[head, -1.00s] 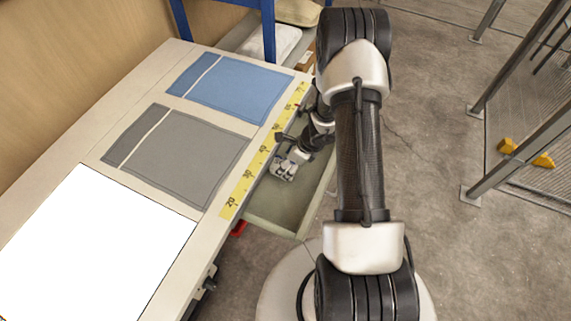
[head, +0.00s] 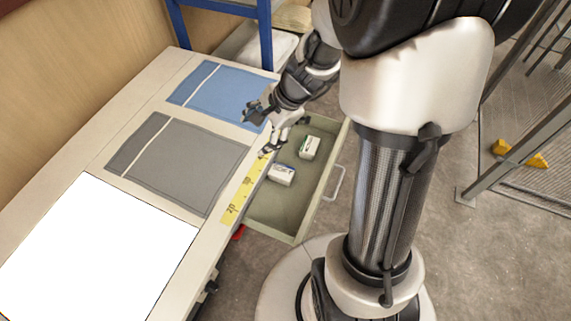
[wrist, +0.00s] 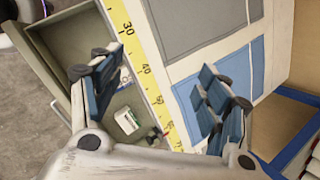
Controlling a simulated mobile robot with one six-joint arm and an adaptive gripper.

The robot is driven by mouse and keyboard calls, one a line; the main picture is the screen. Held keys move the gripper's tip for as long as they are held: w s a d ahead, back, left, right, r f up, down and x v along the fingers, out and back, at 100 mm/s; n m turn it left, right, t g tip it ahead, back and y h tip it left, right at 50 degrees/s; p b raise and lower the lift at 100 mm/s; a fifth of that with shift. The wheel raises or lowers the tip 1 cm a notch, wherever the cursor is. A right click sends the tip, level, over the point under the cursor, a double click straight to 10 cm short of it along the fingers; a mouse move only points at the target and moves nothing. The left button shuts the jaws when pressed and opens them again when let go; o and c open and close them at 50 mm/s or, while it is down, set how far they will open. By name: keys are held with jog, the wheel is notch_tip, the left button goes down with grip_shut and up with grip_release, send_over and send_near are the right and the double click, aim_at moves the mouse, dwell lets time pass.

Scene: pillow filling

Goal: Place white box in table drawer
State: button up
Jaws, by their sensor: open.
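The table drawer (head: 275,225) is pulled open and shows its green inside; it also shows in the wrist view (wrist: 75,35). Two small white boxes lie in it. The white box with blue markings (head: 281,175) lies nearer the front of the picture. The white box with a green marking (head: 309,147) lies farther back and shows in the wrist view (wrist: 127,120). My gripper (head: 257,132) is open and empty above the table edge beside the drawer. Its spread fingers (wrist: 155,78) show in the wrist view, where the left finger partly hides the blue-marked box.
A yellow measuring strip (head: 240,190) runs along the table edge. A grey mat (head: 185,165), a blue mat (head: 225,90) and a bright white panel (head: 95,250) lie on the table. A blue frame post (head: 264,40) stands behind.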

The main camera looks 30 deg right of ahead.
jog(key=s+a+r+n, duration=0.6)
jog(key=s+r+n, duration=0.2)
jog(key=s+r, duration=0.15)
jog(key=s+d+r+n+h, duration=0.1)
jog(key=s+r+n+h, duration=0.2)
jog(key=s+r+n, duration=0.2)
jog(key=s+n, duration=0.3)
jog(key=s, duration=0.3)
jog(key=shift+s+d+r+n+t+h, duration=0.2)
jog(key=shift+d+r+n+t+h, duration=0.1)
jog(key=shift+n+h, duration=0.1)
